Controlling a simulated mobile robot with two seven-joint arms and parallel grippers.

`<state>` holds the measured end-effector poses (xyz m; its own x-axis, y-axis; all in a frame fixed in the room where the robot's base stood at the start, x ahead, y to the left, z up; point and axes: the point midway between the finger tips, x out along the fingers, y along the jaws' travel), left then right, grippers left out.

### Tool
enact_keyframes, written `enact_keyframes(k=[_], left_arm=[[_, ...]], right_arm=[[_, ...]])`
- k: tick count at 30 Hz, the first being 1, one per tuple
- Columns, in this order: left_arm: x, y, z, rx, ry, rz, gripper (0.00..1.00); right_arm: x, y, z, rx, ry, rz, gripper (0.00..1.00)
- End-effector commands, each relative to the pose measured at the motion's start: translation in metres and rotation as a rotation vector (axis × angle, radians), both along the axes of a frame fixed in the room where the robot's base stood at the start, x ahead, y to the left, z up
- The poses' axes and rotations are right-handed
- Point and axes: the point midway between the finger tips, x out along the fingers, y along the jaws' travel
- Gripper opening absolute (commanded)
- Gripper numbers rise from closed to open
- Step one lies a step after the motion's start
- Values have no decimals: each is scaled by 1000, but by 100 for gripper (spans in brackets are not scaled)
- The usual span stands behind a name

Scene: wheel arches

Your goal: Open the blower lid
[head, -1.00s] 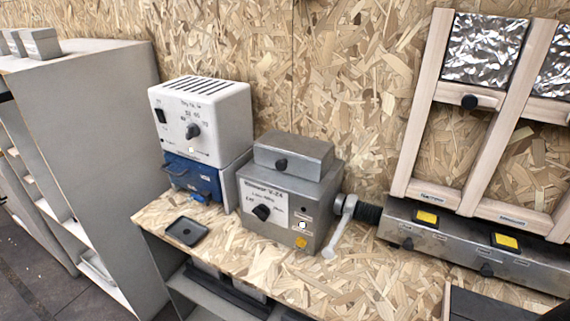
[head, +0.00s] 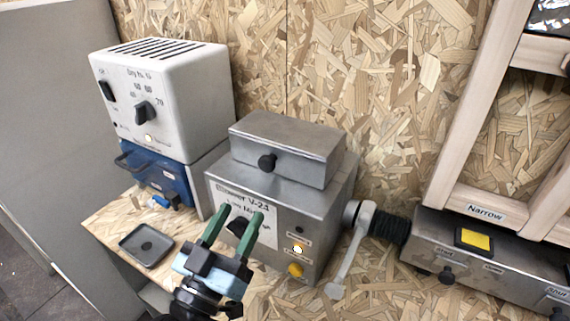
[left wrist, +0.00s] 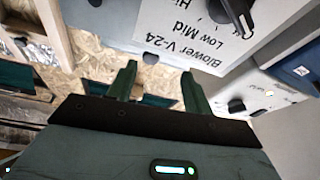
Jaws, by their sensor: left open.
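The blower (head: 310,223) is a grey metal box labelled "Blower V-24" on the chipboard bench. Its lid (head: 290,140) is the raised grey block on top, seated flat, with a round black knob (head: 267,162) on its front. My left gripper (head: 238,215) has green fingers, is open and empty, and is in front of the blower's label, below the lid knob. It covers part of the black dial. In the left wrist view the fingers (left wrist: 158,85) stand apart, with the blower's label (left wrist: 185,35) upside down beyond them. My right gripper is out of view.
A white dryer box (head: 180,95) on a blue unit (head: 160,178) stands left of the blower. A small black tray (head: 147,246) lies at the bench's left. A crank lever (head: 352,250) and black hose (head: 388,227) are at the blower's right, beside wooden frames (head: 480,130).

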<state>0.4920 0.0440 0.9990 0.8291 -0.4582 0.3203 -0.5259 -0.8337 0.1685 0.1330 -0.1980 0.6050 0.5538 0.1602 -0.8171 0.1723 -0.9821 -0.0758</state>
Motion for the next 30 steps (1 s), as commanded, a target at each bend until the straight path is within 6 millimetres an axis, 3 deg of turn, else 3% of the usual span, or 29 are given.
enact_keyframes(k=[4, 12, 30], left_arm=[[2, -5, 19, -20, -51, -15, 50], [6, -8, 25, -23, -58, -17, 50], [63, -40, 51, -22, -56, -16, 50]], right_arm=[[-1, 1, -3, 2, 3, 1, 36], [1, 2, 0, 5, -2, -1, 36], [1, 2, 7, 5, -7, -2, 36]])
